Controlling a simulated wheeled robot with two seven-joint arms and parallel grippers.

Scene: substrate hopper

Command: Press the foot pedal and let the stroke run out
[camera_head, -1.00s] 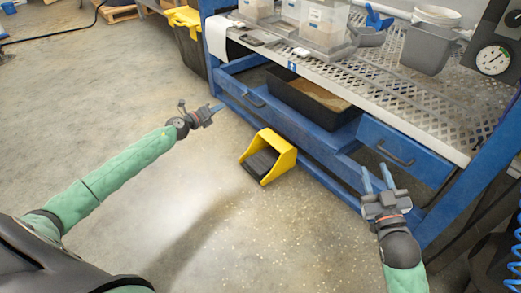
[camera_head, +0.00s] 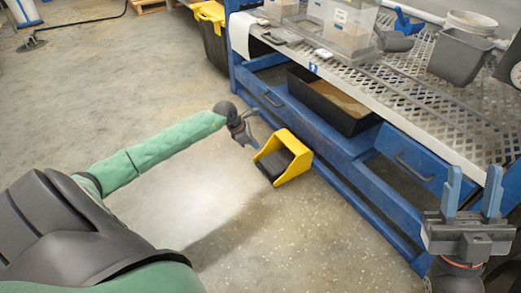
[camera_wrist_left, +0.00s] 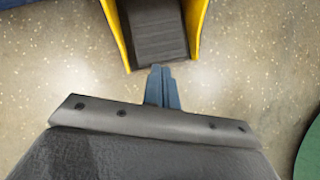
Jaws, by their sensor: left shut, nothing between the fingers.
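The foot pedal has a yellow housing (camera_head: 294,160) and a dark ribbed tread (camera_head: 274,164). It stands on the floor in front of the blue workbench. In the left wrist view the closed blue fingertips (camera_wrist_left: 162,85) lie just short of the near edge of the tread (camera_wrist_left: 157,35), between the ends of the yellow side walls. No contact with the tread shows. My right gripper (camera_head: 467,190) is open and empty, fingers up, at the lower right before the bench.
The blue workbench (camera_head: 345,165) has drawers and a perforated metal top with clear containers (camera_head: 350,30) and a grey bin (camera_head: 460,55). A black tray (camera_head: 335,110) of brown material sits under the top. A black and yellow bin (camera_head: 212,35) stands behind.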

